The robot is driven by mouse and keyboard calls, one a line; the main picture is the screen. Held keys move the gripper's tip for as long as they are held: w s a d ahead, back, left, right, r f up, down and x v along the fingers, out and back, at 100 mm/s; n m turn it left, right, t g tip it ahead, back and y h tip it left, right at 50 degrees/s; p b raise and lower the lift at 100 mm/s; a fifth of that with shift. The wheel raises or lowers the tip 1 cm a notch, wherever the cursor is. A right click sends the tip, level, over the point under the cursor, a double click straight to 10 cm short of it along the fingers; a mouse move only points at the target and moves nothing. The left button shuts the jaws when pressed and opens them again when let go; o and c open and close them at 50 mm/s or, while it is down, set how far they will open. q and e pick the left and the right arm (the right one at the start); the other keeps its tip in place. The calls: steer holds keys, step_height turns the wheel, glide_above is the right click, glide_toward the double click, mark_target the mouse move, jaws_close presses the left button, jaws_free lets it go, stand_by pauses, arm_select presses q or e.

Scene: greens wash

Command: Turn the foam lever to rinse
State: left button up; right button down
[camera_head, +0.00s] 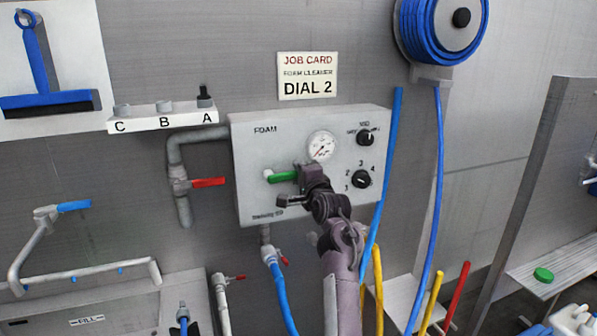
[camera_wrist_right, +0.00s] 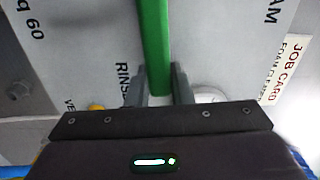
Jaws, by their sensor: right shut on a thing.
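The foam lever (camera_head: 281,177) is a green handle on the front of the grey foam panel (camera_head: 250,205). It points left in the head view, lying nearly level. In the right wrist view the green lever (camera_wrist_right: 152,40) runs between the two fingers of my right gripper (camera_wrist_right: 157,82). In the head view my right gripper (camera_head: 298,178) is at the lever's right part and hides its pivot. The gripper is shut on the lever. A partly hidden RINSE label (camera_wrist_right: 124,82) shows beside the fingers. My left gripper is not in view.
A gauge (camera_head: 320,146) and two black knobs (camera_head: 363,179) sit close to my right gripper. A red valve handle (camera_head: 208,182) is on the pipe to the left. Blue hoses (camera_head: 378,190) hang right of the panel. A job card (camera_head: 307,76) reads DIAL 2.

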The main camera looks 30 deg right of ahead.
steer(key=shift+f+m, duration=0.35)
steer(key=shift+m, duration=0.15)
steer(key=c, duration=1.3)
jaws_free()
steer(key=b+v, duration=0.3)
steer(key=v, duration=0.4)
steer(key=shift+s+a, duration=0.1)
steer(key=shift+s, duration=0.3)
